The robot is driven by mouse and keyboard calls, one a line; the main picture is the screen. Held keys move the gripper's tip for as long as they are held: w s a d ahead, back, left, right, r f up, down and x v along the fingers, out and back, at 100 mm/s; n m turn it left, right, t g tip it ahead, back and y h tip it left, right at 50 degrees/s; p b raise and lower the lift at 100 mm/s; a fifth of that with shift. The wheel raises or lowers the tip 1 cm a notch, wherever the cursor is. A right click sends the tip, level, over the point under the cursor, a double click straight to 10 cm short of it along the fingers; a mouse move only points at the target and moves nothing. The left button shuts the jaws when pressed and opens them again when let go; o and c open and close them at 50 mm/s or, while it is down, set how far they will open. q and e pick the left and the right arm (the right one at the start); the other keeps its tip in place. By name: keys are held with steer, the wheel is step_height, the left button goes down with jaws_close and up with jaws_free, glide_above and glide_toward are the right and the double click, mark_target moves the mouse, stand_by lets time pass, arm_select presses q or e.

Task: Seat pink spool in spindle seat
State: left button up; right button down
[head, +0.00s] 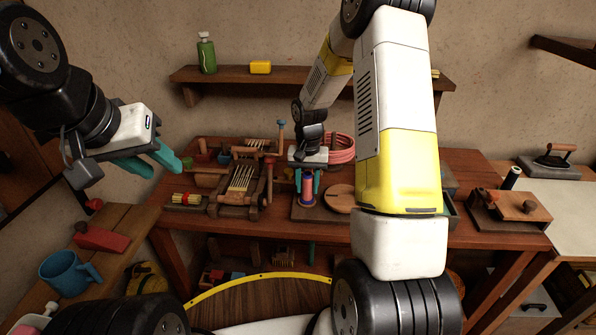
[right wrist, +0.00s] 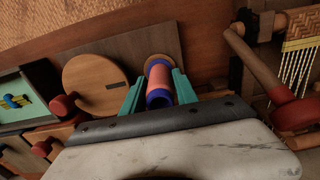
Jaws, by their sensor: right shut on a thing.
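The pink spool (head: 308,190), with blue ends, is upright between the teal fingers of my right gripper (head: 307,183), which is shut on it. The right wrist view shows the spool (right wrist: 159,78) between both fingertips (right wrist: 158,90). It is over a dark wooden board (head: 302,213) on the table. A round brown wooden piece (right wrist: 157,62) shows just beyond the spool's far end; I take it as the spindle seat. Whether the spool touches it I cannot tell. My left gripper (head: 152,163) is open and empty, left of the table.
A round wooden disc (head: 340,198) lies close right of the spool. A small wooden loom (head: 240,182) stands to the left.

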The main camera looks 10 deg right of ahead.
steer(key=c, duration=0.9)
jaws_free()
steer(key=shift+c, duration=0.2)
steer(key=s+r+t, duration=0.1)
steer(key=s+r, duration=0.1)
steer(key=r, duration=0.8)
steer(key=s+r, duration=0.3)
steer(key=r, duration=0.6)
steer(key=s+a+r+n+t+y, duration=0.1)
steer(key=s+r, duration=0.3)
steer(key=s, duration=0.5)
steer(key=s+a+r+n+t+y, duration=0.1)
steer(key=s+r+t, duration=0.3)
steer(key=s, duration=0.6)
steer(key=shift+s+r+n, duration=0.15)
steer(key=shift+r+n, duration=0.5)
steer(key=shift+n, duration=0.25)
steer(key=shift+a, duration=0.1)
